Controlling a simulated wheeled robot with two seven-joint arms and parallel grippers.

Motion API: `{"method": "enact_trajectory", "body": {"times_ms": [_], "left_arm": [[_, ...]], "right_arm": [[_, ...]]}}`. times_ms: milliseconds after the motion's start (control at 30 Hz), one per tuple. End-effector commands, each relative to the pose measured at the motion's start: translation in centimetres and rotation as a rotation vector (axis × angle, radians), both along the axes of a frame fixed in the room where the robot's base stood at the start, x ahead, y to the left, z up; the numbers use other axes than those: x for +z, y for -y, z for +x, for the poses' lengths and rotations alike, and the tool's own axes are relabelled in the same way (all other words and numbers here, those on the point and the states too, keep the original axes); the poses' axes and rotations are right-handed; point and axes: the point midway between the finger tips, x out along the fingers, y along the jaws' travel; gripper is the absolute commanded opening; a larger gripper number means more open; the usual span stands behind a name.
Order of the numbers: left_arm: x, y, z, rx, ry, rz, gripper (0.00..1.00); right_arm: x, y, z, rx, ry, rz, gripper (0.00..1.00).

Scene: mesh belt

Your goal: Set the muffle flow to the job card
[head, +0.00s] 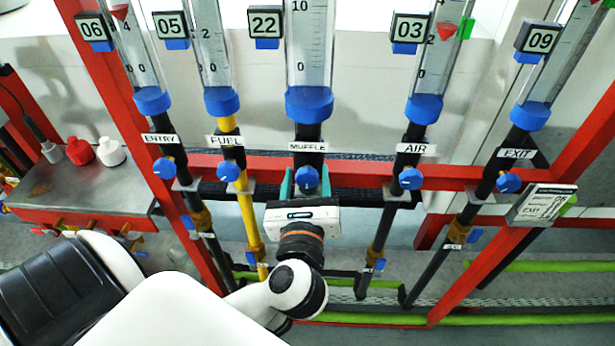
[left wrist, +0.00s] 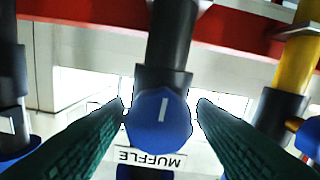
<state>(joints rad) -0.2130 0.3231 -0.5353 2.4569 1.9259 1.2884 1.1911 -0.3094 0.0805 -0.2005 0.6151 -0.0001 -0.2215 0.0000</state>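The blue MUFFLE knob (head: 308,172) sits on the black middle pipe, below the MUFFLE label (head: 307,147) and a flow tube (head: 309,50) whose display (head: 265,22) reads 22. No float shows in the visible part of that tube. My left gripper (head: 307,183) has its two green fingers on either side of this knob. In the left wrist view the knob (left wrist: 158,125) stands between the fingers with a narrow gap at each side, its white mark upright. The job card (head: 543,203) hangs at the right; its small print is mostly unreadable. My right gripper is not in view.
Similar blue knobs for ENTRY (head: 164,168), FUEL (head: 229,172), AIR (head: 410,178) and EXIT (head: 508,183) flank the muffle one. A red frame bar (head: 360,170) runs behind the pipes. A bench (head: 80,190) with red and white bottles stands at left.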

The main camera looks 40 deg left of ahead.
Motion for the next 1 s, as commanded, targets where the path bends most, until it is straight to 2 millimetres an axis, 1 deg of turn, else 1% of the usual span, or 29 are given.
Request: {"method": "enact_trajectory", "body": {"times_ms": [33, 200, 367, 567, 767, 1000], "left_arm": [[0.0, 0.0, 0.0, 0.000, 0.000, 0.000, 0.42], [0.0, 0.0, 0.0, 0.000, 0.000, 0.000, 0.14], [0.0, 0.0, 0.0, 0.000, -0.003, 0.005, 0.14], [0.1, 0.0, 0.0, 0.002, -0.032, 0.047, 0.14], [0.2, 0.0, 0.0, 0.003, -0.098, 0.152, 0.14], [0.4, 0.0, 0.0, 0.002, -0.210, 0.335, 0.14]], "right_arm": [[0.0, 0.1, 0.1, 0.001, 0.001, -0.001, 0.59], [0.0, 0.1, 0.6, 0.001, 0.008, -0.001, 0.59], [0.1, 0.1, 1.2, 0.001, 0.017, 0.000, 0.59], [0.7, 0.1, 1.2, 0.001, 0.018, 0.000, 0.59], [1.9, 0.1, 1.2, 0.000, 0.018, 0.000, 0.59], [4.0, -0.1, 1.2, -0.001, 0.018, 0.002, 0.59]]}}
